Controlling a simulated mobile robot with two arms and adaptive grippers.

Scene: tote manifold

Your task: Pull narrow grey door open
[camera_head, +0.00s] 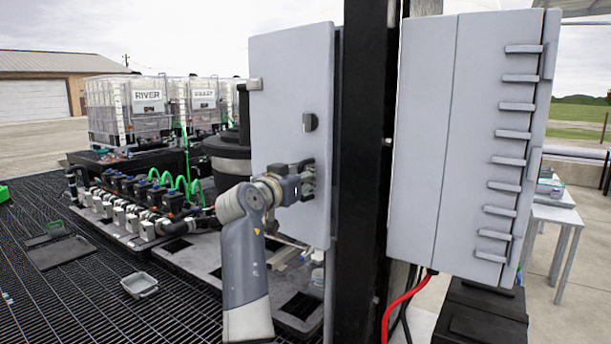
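A narrow grey door (285,100) stands upright left of the black post, its flat face toward me. A dark latch knob (310,122) is on its right half, and a small grey fitting (254,84) sits at its left edge.
A black post (362,150) stands just right of the door. A larger grey cabinet (425,140) with ribs is beyond it, with red and black cables below. A valve manifold (125,205) and white totes (130,110) are at left. The grating floor (75,300) is mostly clear.

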